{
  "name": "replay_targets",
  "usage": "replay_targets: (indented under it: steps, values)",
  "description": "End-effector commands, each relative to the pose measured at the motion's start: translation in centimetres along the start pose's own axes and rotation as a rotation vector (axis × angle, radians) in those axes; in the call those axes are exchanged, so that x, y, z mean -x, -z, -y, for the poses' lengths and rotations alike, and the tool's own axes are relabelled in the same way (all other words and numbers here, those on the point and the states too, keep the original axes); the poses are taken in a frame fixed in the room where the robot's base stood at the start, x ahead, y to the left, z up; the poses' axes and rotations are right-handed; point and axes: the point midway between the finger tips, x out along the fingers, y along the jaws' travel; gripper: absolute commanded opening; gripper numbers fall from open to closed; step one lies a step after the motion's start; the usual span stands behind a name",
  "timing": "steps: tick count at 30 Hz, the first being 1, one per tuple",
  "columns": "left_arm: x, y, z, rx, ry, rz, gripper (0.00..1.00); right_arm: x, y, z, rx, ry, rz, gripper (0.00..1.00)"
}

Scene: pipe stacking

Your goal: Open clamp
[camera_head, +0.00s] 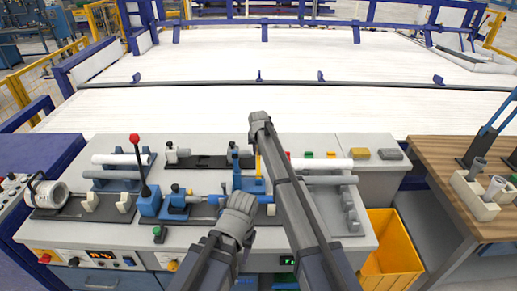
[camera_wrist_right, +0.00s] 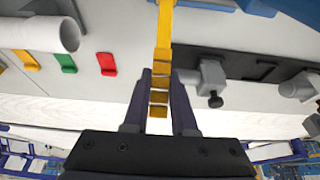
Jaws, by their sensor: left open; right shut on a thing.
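A blue clamp (camera_head: 250,184) with a yellow handle (camera_head: 258,166) stands near the middle of the grey workbench. My right gripper (camera_head: 259,146) has come over it from above and is shut on the yellow handle. In the right wrist view the yellow handle (camera_wrist_right: 162,35) runs between the two dark fingers (camera_wrist_right: 160,82). Whether the clamp is open or closed I cannot tell. My left gripper (camera_head: 243,201) is open, low in front of the clamp, beside the right end of a grey-blue rod (camera_head: 203,199). Its fingertips are partly hidden.
A red-knobbed lever (camera_head: 135,141) stands upright on the left. White pipes (camera_head: 120,159) (camera_head: 322,163) lie on racks at both sides. A yellow bin (camera_head: 393,252) stands right of the workbench (camera_head: 95,228).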

Motion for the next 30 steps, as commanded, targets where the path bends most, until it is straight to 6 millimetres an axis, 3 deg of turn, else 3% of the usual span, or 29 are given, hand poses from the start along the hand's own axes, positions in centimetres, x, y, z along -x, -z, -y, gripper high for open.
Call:
replay_targets:
  steps: [20, 21, 28, 30]
  values:
    - [0.08, -0.01, 0.01, 0.000, 0.000, 0.000, 0.47, -0.20, -0.57, -0.07, -0.001, -0.001, 0.063, 0.00]
    - [0.08, -0.01, 0.01, 0.000, 0.000, 0.000, 0.47, -0.21, -0.57, -0.07, -0.001, -0.001, 0.063, 0.26]
    - [0.10, -0.01, 0.01, 0.000, 0.000, 0.000, 0.47, -0.19, -0.54, -0.03, 0.000, 0.000, 0.061, 0.52]
    - [0.10, -0.01, 0.01, 0.000, 0.000, 0.000, 0.47, -0.18, -0.54, -0.02, 0.000, 0.000, 0.061, 0.55]
